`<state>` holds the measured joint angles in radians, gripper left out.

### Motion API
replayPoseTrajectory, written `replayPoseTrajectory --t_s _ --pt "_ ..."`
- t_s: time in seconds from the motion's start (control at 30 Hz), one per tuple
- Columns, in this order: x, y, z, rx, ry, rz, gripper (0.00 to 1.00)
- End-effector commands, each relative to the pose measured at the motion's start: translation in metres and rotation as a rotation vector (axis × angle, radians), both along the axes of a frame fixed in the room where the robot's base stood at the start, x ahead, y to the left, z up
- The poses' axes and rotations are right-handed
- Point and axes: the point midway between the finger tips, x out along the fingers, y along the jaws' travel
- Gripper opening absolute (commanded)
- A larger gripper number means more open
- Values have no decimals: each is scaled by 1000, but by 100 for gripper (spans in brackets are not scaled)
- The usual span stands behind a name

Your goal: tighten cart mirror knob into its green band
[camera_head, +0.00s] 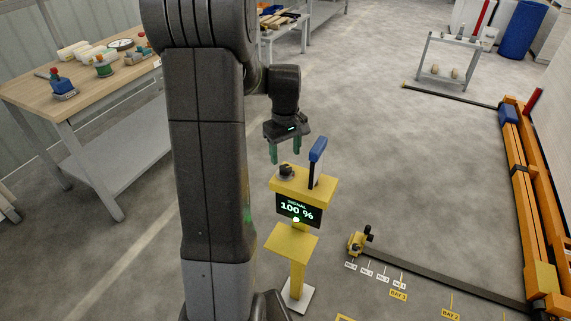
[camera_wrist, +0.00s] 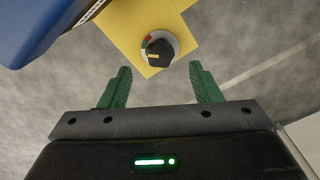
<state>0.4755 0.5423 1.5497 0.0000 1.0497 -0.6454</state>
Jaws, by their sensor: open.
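The cart is a yellow stand with a yellow top plate (camera_head: 318,187). A black knob (camera_head: 287,170) sits on the plate's left part, and it also shows in the wrist view (camera_wrist: 160,54). Its pale dial has a red and a green section at the left; its yellow pointer mark faces left, near the green. A blue-backed mirror panel (camera_head: 318,150) stands upright beside the knob. My gripper (camera_head: 285,156) is open and empty above the knob. In the wrist view its green fingers (camera_wrist: 160,68) are spread, with the knob just beyond the tips, apart from both.
The cart's screen (camera_head: 298,207) reads "SIGNAL 100 %". A wooden workbench (camera_head: 45,93) with several items stands at the left. An orange gantry rail (camera_head: 522,180) runs along the right. A low dark beam (camera_head: 440,274) lies right of the cart. Open floor lies behind.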

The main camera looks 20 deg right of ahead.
Motion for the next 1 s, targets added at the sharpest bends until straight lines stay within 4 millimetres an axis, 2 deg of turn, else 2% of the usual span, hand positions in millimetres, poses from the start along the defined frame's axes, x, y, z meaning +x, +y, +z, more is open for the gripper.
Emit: replayPoseTrajectory --t_s 0.1,0.3,0.67,0.77,0.9,1.0 --pt "-1 0 -23 1 3 0 57" --pt "0 0 -45 1 1 -1 57" --pt "0 0 -51 0 0 -1 57" --pt "0 0 -51 0 0 -1 42" --pt "0 0 -51 0 0 -1 14" --pt "0 0 -51 0 0 -4 13"
